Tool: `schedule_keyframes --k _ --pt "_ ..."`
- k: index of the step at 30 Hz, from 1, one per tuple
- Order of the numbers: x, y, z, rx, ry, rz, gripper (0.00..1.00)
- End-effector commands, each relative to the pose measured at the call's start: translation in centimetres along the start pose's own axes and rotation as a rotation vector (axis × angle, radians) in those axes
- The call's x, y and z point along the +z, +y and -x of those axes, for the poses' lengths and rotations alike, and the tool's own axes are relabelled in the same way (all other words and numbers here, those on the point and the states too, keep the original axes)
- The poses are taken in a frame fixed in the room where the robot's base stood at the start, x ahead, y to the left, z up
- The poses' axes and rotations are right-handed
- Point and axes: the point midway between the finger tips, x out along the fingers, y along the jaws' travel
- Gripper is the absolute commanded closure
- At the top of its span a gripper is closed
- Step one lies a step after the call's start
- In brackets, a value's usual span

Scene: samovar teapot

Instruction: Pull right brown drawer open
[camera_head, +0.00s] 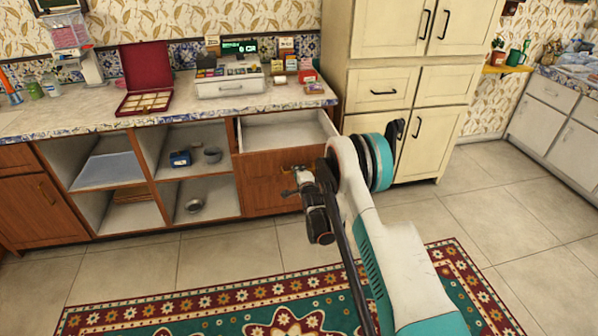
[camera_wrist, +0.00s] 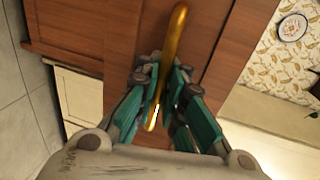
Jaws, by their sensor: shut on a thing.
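The right brown drawer (camera_head: 262,176) stands pulled out from the cabinet under the counter, with its pale interior (camera_head: 285,130) showing from above. Its brown wooden front fills much of the wrist view (camera_wrist: 95,28). A gold bar handle (camera_wrist: 179,25) runs up that front between my fingers. My gripper (camera_wrist: 162,78) is shut on the handle, with one teal finger on each side of it. In the head view my gripper (camera_head: 291,181) is at the drawer front, partly hidden by my wrist. The drawer looks empty where its inside shows.
Open shelves (camera_head: 190,157) left of the drawer hold a blue box (camera_head: 180,159) and bowls. A cream cabinet (camera_head: 375,92) stands to the right. A patterned rug (camera_head: 215,303) covers the floor in front.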

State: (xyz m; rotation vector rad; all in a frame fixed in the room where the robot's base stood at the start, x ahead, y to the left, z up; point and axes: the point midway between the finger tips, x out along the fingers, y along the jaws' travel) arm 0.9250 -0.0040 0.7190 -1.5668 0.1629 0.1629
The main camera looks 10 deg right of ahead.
Motion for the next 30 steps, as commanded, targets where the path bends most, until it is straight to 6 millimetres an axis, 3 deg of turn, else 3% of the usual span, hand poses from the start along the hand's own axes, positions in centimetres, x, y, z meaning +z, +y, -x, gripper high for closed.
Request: schedule_keyframes --k 11,15,25,30 --pt "0.0 -0.1 0.0 -0.002 0.000 0.000 1.00" --pt "0.0 -0.1 0.0 -0.001 0.000 0.000 0.71" --pt "0.0 0.0 0.1 -0.001 0.000 0.000 0.71" --pt "0.0 0.0 1.6 -0.001 0.000 0.000 0.71"
